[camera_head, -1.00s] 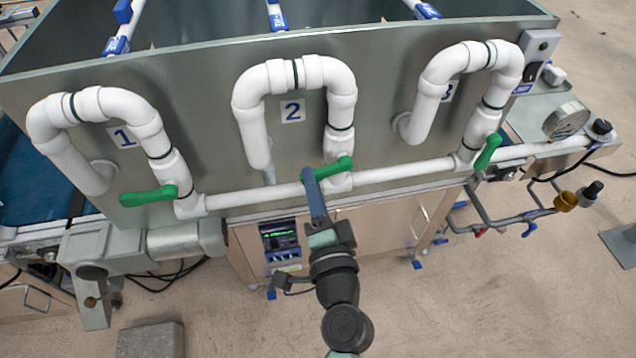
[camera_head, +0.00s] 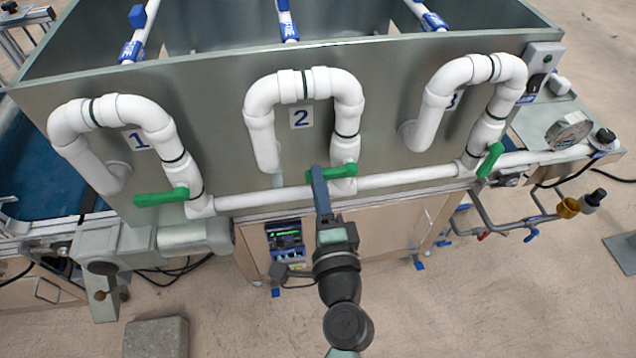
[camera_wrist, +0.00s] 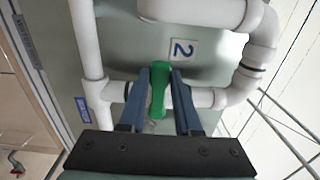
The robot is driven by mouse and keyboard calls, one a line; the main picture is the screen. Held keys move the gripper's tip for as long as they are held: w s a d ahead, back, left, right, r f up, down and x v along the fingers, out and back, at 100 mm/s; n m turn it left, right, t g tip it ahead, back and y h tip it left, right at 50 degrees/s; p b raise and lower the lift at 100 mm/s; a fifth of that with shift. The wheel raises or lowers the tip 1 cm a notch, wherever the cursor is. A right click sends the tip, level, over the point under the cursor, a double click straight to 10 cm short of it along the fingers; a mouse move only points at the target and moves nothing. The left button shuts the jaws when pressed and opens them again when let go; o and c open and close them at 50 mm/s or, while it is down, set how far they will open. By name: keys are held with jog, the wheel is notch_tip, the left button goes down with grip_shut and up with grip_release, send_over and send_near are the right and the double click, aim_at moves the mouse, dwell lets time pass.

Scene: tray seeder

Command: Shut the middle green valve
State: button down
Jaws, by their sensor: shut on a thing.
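The middle green valve handle (camera_head: 340,172) sits on the white pipe below label 2. It lies nearly level in the head view, crossing the upright pipe and pointing left. My gripper (camera_head: 318,172) reaches up from below and is shut on the handle's left end. In the wrist view the green handle (camera_wrist: 158,88) stands between my two blue-grey fingers (camera_wrist: 160,95). The fingers hide part of the handle in the head view.
A left green handle (camera_head: 162,197) points left below label 1. A right green handle (camera_head: 490,160) slants along its pipe. A level white pipe (camera_head: 410,179) runs beneath all three. A control box with a green display (camera_head: 286,238) stands low behind my arm.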

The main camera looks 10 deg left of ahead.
jog(key=c, duration=0.6)
grip_release()
jog(key=b+v, duration=0.4)
jog(key=v, duration=0.9)
jog(key=shift+r, duration=0.1)
